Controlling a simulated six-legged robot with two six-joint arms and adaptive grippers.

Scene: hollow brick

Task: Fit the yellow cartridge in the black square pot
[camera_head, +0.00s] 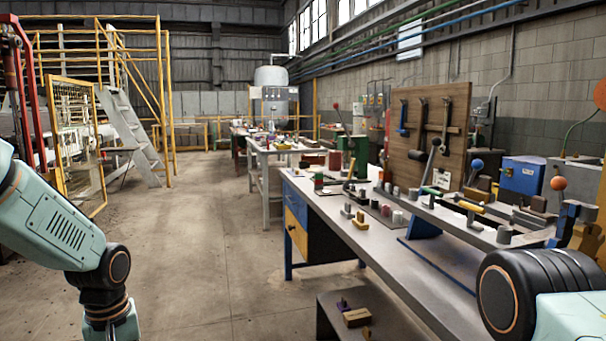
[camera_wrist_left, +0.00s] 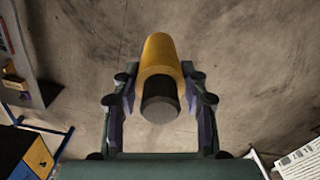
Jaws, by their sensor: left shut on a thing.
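In the left wrist view my left gripper (camera_wrist_left: 159,82) is shut on the yellow cartridge (camera_wrist_left: 161,55). The cartridge is a yellow cylinder with a dark round end cap towards the camera. The fingers grip it from both sides, and it hangs over bare concrete floor. In the head view my left arm comes in at the left edge, with its gripper below the frame. Part of my right arm shows at the lower right; its gripper is out of view. I cannot make out a black square pot for certain in either view.
A long workbench (camera_head: 335,212) with many small parts runs along the right, with a wooden tool board (camera_head: 424,140) behind it. A low shelf (camera_head: 352,300) stands in front. A yellow stair frame (camera_head: 163,90) stands at the back left. The floor (camera_head: 200,240) in the middle is clear.

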